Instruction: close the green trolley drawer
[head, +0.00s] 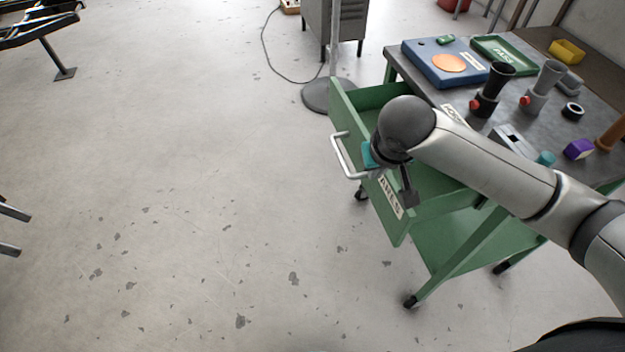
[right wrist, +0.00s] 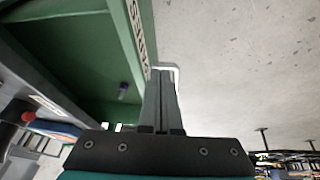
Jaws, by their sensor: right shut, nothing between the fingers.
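The green trolley (head: 455,240) stands at the right of the head view. Its drawer (head: 350,108) is pulled out to the left, with a pale handle (head: 344,158) and a lettered label on its front. My right gripper (head: 408,196) is shut and empty at the drawer front, its arm reaching over the drawer from the right. In the right wrist view, the shut fingers (right wrist: 161,82) overlap the pale handle (right wrist: 174,72) beside the green drawer front (right wrist: 127,35). I cannot tell whether they touch. A small purple item (right wrist: 123,88) shows inside the drawer. My left gripper is out of view.
The trolley top holds a blue tray (head: 424,62) with an orange disc, a green tray (head: 503,55), dark and grey cups and a purple block (head: 578,149). A pole base (head: 327,96) stands behind the drawer. The floor left of the drawer is clear.

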